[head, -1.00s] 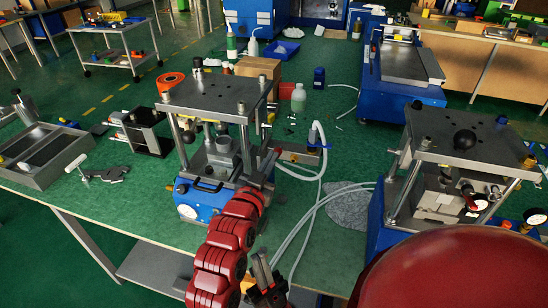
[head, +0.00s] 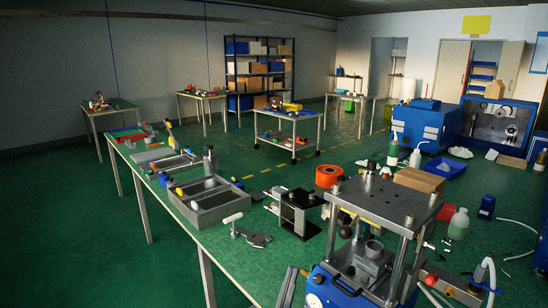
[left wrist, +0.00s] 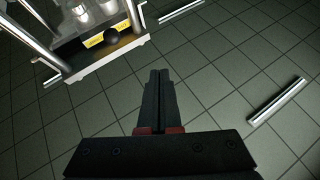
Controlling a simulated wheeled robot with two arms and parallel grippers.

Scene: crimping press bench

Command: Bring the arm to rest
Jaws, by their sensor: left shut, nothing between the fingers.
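My left gripper (head: 291,272) shows only in part at the bottom edge of the head view, left of the press with steel posts (head: 408,258). In the left wrist view, its two black fingers (left wrist: 159,74) are together with nothing between them. They point over a grey tiled surface, apart from a press (left wrist: 108,38) at upper left with a yellow strip and a black knob. The rest of my left arm is hidden below the head view. My right gripper is in neither view now.
An orange ring (head: 328,176) is behind the press. Metal strips (left wrist: 277,101) lie on the tiles.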

